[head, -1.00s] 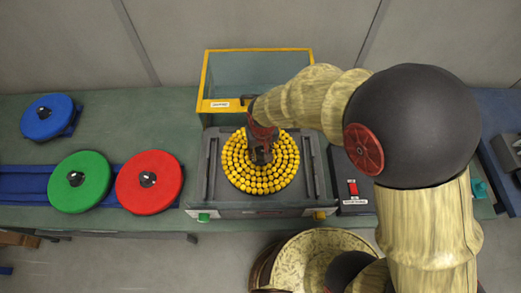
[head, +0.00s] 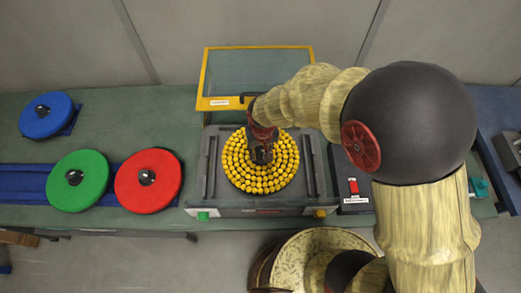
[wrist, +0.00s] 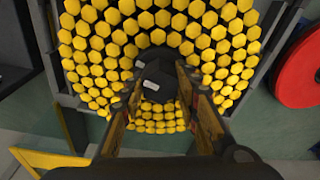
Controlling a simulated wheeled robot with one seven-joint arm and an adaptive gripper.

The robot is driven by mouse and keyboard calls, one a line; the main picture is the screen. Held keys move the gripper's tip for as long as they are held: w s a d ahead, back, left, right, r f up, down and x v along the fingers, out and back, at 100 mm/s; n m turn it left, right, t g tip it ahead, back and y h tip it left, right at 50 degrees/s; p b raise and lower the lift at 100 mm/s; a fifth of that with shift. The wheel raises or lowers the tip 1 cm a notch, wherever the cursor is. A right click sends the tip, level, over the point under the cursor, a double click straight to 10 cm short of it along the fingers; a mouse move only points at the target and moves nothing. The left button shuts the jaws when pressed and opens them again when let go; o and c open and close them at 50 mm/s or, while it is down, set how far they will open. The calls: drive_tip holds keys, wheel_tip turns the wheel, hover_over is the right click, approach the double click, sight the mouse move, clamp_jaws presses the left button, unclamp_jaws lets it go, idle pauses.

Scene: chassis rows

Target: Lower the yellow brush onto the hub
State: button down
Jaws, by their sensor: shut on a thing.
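The yellow brush (head: 240,172) is a round disc covered in yellow nubs, over the middle of the grey machine (head: 208,190). My gripper (head: 260,152) points down at its centre and is shut on its dark middle knob (wrist: 160,82). In the wrist view the yellow nubs (wrist: 95,50) surround both fingers. The hub is hidden under the brush, so I cannot tell whether the brush touches it.
A yellow-framed clear cover (head: 258,75) stands raised behind the machine. Red (head: 148,195), green (head: 78,195) and blue (head: 42,122) discs lie to the left. A box with a red switch (head: 353,187) sits to the right.

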drive_tip(key=shift+f+b, duration=0.5)
drive_tip(key=shift+f, duration=0.1)
